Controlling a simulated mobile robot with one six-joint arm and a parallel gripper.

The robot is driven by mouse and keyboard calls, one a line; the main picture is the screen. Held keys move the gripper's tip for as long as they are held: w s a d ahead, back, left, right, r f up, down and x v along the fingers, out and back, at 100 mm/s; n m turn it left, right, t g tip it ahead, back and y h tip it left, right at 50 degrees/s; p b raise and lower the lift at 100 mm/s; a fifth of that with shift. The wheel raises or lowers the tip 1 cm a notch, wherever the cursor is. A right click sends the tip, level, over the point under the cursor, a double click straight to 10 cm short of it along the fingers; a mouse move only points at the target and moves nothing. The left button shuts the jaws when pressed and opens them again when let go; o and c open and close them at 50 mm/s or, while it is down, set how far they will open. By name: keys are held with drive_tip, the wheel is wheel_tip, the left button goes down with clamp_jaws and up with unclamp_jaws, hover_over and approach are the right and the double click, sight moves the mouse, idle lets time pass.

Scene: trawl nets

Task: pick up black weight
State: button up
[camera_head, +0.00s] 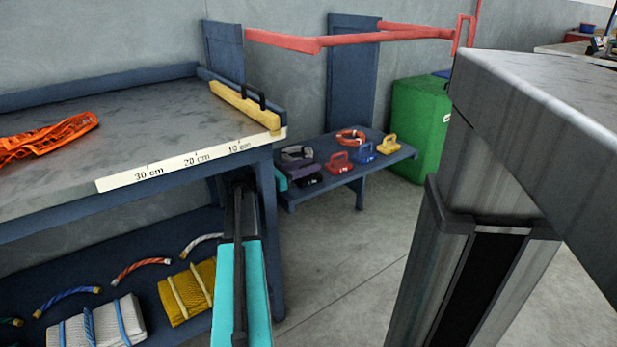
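A dark, black-looking weight (308,180) sits near the front left of the low blue bench (375,168). It is small in the picture, and its handle is hard to make out against a dark purple shape just behind it. A red weight (340,164) stands to its right, followed by a blue weight (364,153) and a yellow weight (388,145). My gripper cannot be made out in this view, so its distance from the black weight does not show.
A grey-topped workbench (130,118) with a centimetre scale fills the left. A tall turquoise-and-black object (240,290) stands before its right end. A large grey structure (520,110) blocks the right foreground. Floor (340,265) between them is clear. A green bin (420,125) stands behind.

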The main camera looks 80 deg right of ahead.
clamp_jaws()
idle(1.0)
idle(0.4)
drive_tip(key=shift+r, duration=0.1)
